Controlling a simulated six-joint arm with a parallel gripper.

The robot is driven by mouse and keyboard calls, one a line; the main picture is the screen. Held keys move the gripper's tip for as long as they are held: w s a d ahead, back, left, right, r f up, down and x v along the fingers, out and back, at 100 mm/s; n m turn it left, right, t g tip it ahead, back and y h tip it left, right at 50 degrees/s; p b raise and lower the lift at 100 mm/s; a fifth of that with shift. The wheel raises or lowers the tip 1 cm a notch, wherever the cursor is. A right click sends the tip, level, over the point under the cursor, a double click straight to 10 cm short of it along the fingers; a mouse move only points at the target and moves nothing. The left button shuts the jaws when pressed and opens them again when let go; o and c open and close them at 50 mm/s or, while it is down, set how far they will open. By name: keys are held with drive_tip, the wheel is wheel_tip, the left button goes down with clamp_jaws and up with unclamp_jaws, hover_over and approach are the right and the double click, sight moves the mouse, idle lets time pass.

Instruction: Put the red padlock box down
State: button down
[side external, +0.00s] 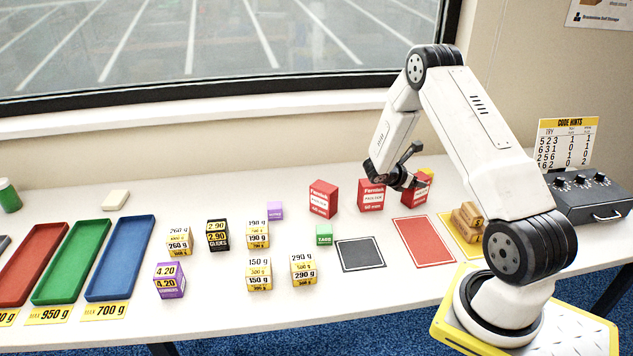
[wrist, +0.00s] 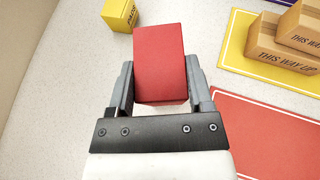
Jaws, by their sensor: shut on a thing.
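My gripper (side external: 408,166) is shut on a red padlock box (wrist: 160,62), with one finger on each side of it in the wrist view. In the side external view this box (side external: 417,191) is partly hidden by the gripper, behind the red mat (side external: 424,242). I cannot tell whether its bottom touches the table. Two more red boxes with white lettering stand to the left, one near (side external: 371,195) and one farther left (side external: 323,199). The red mat (wrist: 265,135) is bare and lies to the right of the held box in the wrist view.
A yellow box (wrist: 119,14) stands just beyond the held box. A yellow mat (wrist: 236,48) carries brown cartons (wrist: 285,42). A black mat (side external: 360,255) is empty. Small priced boxes, a green box (side external: 324,235) and coloured trays (side external: 120,258) are to the left. A dialled case (side external: 590,198) stands right.

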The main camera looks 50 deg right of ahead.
unclamp_jaws()
drive_tip(key=shift+r, duration=0.15)
drive_tip(key=shift+w+a+r, duration=0.1)
drive_tip(key=v, duration=1.1)
drive_tip(key=shift+a, duration=0.35)
drive_tip(key=shift+r, duration=0.15)
drive_tip(key=s+a+r+m+t+y, duration=0.1)
drive_tip(key=a+m+t+y, duration=0.1)
drive_tip(key=a, duration=0.8)
drive_tip(key=s+a+r+m+t+y, duration=0.2)
drive_tip(key=a+m+y, duration=0.3)
drive_tip(key=a, duration=0.5)
drive_tip(key=s+a+r+m+t+y, duration=0.1)
drive_tip(key=s+a+m+t+y, duration=0.1)
drive_tip(key=a+m, duration=0.4)
drive_tip(key=shift+a+r+m+t+y, duration=0.3)
drive_tip(key=shift+a+t+y, duration=0.6)
drive_tip(key=shift+a, duration=1.65)
